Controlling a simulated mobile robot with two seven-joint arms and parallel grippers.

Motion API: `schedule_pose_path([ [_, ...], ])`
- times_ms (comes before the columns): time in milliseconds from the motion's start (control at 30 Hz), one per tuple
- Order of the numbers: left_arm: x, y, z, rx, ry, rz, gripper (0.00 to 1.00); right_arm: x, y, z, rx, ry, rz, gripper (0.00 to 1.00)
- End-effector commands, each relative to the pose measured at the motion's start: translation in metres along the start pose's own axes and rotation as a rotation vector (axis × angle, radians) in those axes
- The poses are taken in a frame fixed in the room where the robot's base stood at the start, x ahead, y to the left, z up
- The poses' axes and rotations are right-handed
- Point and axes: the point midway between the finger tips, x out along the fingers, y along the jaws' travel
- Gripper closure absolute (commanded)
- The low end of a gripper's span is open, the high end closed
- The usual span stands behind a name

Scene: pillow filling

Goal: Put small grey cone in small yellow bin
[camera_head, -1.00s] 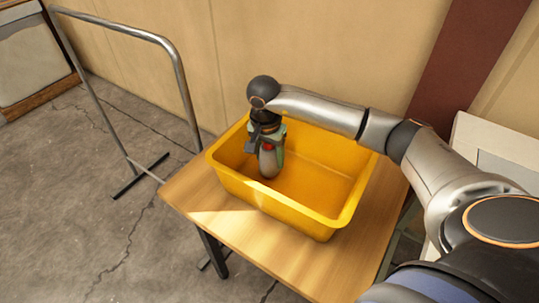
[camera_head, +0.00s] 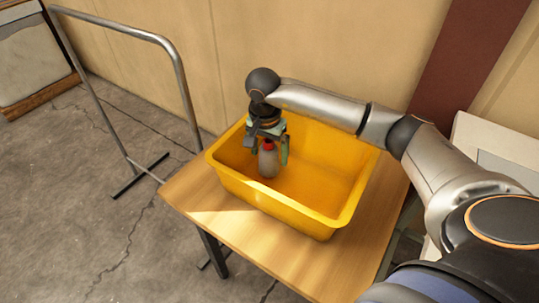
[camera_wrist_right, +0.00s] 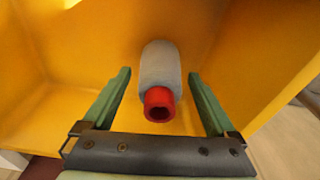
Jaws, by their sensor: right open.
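The small grey cone (camera_head: 268,163), rounded with a red end, stands roughly upright inside the yellow bin (camera_head: 265,198), towards its left side. In the right wrist view the grey cone (camera_wrist_right: 160,66) shows with its red end towards the camera and the yellow bin (camera_wrist_right: 60,80) around it. My right gripper (camera_head: 269,153) is open above the cone, pointing down. In the wrist view the green fingers of my right gripper (camera_wrist_right: 159,73) stand on either side of the cone, with a gap at each side. My left gripper is out of view.
The bin sits on a wooden table (camera_head: 228,224). A metal rail frame (camera_head: 185,85) stands on the concrete floor to the left. A tan wall (camera_head: 330,50) is close behind the bin. The right part of the bin is empty.

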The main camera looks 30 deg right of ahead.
Motion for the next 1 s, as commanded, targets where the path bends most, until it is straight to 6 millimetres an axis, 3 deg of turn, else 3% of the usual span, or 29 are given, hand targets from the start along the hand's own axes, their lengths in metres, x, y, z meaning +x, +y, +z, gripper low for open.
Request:
schedule_pose_path([
  [200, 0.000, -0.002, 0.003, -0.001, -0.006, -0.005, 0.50, -0.051, -0.001, -0.001, 0.000, 0.004, -0.005, 0.08],
  [433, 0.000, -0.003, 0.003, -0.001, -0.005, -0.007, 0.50, -0.090, -0.001, -0.001, 0.000, 0.003, -0.002, 0.08],
  [600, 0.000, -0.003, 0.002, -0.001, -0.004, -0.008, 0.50, -0.103, 0.000, 0.000, 0.000, 0.001, 0.000, 0.08],
  [1000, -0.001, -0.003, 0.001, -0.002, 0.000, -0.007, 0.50, -0.104, 0.000, 0.000, 0.000, 0.001, 0.001, 0.08],
])
